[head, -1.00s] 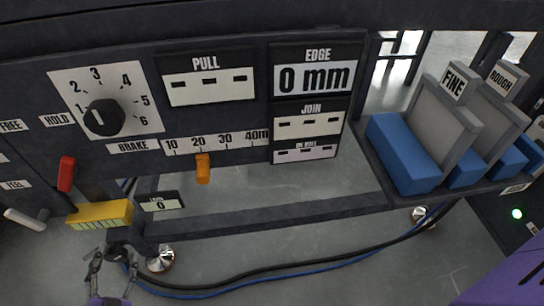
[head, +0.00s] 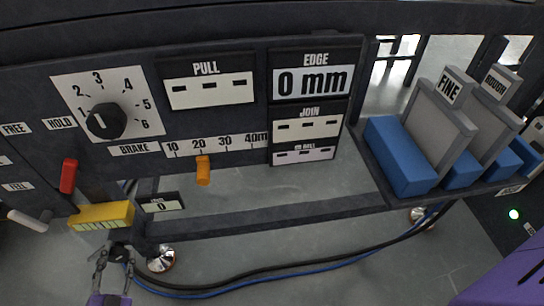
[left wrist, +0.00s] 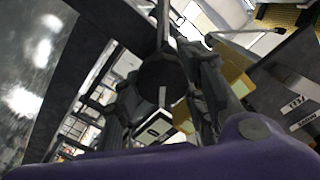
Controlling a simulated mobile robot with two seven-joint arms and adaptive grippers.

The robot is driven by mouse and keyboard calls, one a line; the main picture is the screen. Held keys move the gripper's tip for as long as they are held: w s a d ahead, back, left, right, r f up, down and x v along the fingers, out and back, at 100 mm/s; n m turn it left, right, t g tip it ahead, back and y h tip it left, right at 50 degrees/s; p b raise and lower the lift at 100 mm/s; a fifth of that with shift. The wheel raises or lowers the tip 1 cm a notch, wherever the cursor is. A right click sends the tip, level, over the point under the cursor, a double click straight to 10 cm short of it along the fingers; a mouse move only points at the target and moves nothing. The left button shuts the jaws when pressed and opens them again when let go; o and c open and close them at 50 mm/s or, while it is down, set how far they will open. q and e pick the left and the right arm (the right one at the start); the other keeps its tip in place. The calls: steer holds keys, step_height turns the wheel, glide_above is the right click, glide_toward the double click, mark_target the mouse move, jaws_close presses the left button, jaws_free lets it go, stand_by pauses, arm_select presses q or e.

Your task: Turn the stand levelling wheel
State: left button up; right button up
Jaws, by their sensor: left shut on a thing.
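The stand levelling wheel (head: 119,249) is a small dark round knob low at the left of the stand, under the yellow block. My left gripper (head: 113,262) comes up from below with its fingers on both sides of the wheel, shut on it. In the left wrist view the dark wheel (left wrist: 163,82) sits between the fingers of my left gripper (left wrist: 165,95), which hide part of its rim. A small display (head: 162,203) above right of the wheel reads 0. My right gripper is not in view.
A yellow block (head: 103,215) and red lever (head: 68,176) are just above the wheel. A metal foot (head: 161,259) stands right beside it. Black and blue cables (head: 290,283) run along the floor. An orange slider (head: 203,170) and blue blocks (head: 402,157) are farther right.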

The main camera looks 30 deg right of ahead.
arm_select(q)
steer(key=shift+s+f, duration=0.1)
steer(key=shift+f, duration=0.05)
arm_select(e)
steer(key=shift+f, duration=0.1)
arm_select(q)
steer(key=o, duration=1.1)
steer(key=shift+d, duration=0.1)
steer(key=v, duration=1.2)
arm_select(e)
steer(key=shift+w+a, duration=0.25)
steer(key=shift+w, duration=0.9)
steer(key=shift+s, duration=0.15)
